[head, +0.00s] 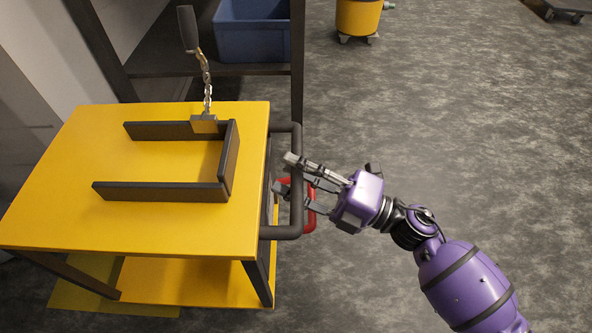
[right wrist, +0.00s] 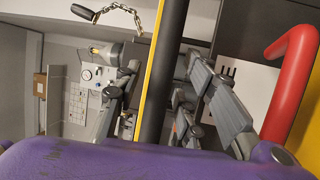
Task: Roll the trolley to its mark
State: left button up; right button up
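The yellow trolley (head: 180,235) stands at the left in the head view. A dark bar handle (head: 297,222) runs along its right side and crosses the right wrist view (right wrist: 165,70). My right gripper (head: 285,173) is at this handle, its two fingertips apart and reaching across the bar. Nothing shows it clamped, and contact cannot be told. A red bar (head: 310,215) sits just beneath, also large in the wrist view (right wrist: 292,85). A dull yellow floor patch (head: 85,298) shows partly under the trolley; I cannot tell whether it is the mark. My left gripper is out of view.
A dark U-shaped rail (head: 160,192) and a chain with a dark grip (head: 188,30) are on the trolley top. A dark rack with a blue bin (head: 252,40) stands close behind. A yellow bucket (head: 358,17) stands farther back.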

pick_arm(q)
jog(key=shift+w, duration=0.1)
pick_arm(e)
jog(key=shift+c, duration=0.5)
grip_shut()
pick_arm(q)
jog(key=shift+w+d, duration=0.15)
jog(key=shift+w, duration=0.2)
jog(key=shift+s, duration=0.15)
